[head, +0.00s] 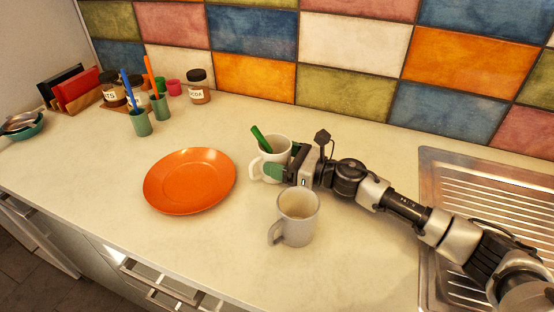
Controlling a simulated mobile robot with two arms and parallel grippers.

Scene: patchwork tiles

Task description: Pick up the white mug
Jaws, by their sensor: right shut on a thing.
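The white mug (256,165) is upright on or just above the counter, right of the orange plate; I cannot tell whether its base touches. Its handle faces left. My right gripper (276,159) reaches it from the right and is shut on it, with one green finger in front of the mug's side. A dark green stick-like piece (260,138) shows at the mug's mouth; I cannot tell whether it is a loose thing in the mug. The mug's right side is partly hidden by the gripper. My left gripper is not in view.
A grey mug (297,226) stands close in front of my right gripper. The orange plate (189,181) lies to the left. Jars, including a cocoa jar (199,92), and green cups (142,123) stand at the back left. A metal sink drainer (450,175) is at right. The front-left counter is clear.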

